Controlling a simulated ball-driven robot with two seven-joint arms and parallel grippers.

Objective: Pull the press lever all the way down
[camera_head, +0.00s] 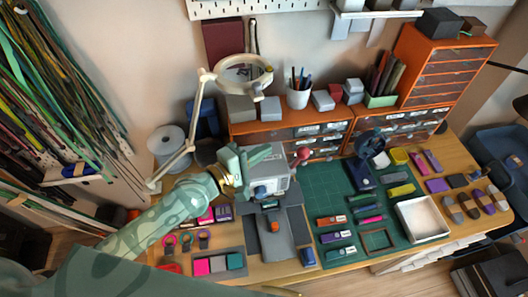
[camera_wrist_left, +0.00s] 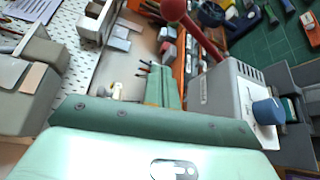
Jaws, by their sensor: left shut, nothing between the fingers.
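The grey press (camera_head: 270,182) stands on the bench left of the green mat, with a blue knob (camera_wrist_left: 268,110) on its front. Its lever is a red rod (camera_wrist_left: 200,38) ending in a red ball (camera_wrist_left: 173,8); the ball also shows in the head view (camera_head: 303,153), to the right of the press top. In the wrist view the rod rises at a slant from the press. My left gripper (camera_head: 264,154) is shut and empty, above and beside the press head, left of the ball and apart from it. It hides part of the press. My right gripper is not in view.
A magnifier lamp (camera_head: 243,76) arches over the back left. Orange drawers (camera_head: 290,130) and a pen cup (camera_head: 298,97) stand behind the press. The green cutting mat (camera_head: 318,188) with small items and a white tray (camera_head: 422,218) lies to the right.

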